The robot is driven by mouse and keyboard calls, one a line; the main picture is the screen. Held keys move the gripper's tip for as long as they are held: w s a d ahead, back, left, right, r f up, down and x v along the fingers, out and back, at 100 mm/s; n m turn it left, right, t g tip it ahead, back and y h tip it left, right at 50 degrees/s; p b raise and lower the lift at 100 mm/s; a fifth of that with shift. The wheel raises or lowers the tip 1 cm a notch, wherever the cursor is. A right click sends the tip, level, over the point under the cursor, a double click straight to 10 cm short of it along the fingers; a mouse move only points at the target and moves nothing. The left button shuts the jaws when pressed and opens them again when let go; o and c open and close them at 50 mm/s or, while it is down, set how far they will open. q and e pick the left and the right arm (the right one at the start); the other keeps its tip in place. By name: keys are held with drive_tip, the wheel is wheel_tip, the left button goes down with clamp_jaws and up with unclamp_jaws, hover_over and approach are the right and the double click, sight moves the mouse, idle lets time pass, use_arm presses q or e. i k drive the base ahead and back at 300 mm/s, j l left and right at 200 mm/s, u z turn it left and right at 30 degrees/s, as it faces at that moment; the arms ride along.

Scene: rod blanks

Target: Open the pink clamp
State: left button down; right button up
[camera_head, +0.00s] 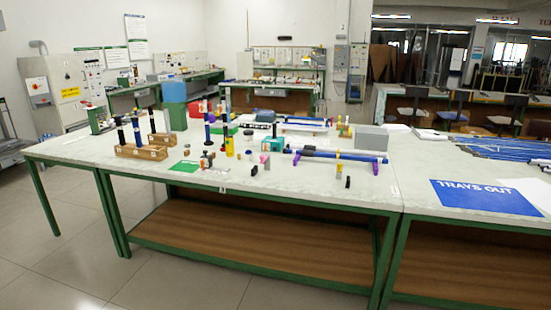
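No clearly pink clamp can be made out among the small parts. Neither of my grippers is in view.
The workbench (100,152) holds wooden blocks (140,152) with dark upright rods, a yellow cylinder (229,147), a teal box (273,144) and a grey box (371,138). A blue "TRAYS OUT" sheet (485,198) lies on the right bench. The front left tabletop is clear.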

sight(263, 157)
drive_tip(key=i+l, duration=0.2)
drive_tip(key=i, duration=0.35)
drive_tip(key=i+l+z, duration=0.1)
drive_tip(key=i, duration=0.5)
drive_tip(key=i+l+z, duration=0.1)
drive_tip(key=i+l, duration=0.15)
drive_tip(key=i, duration=0.3)
drive_tip(key=i+l, duration=0.1)
drive_tip(key=i, duration=0.5)
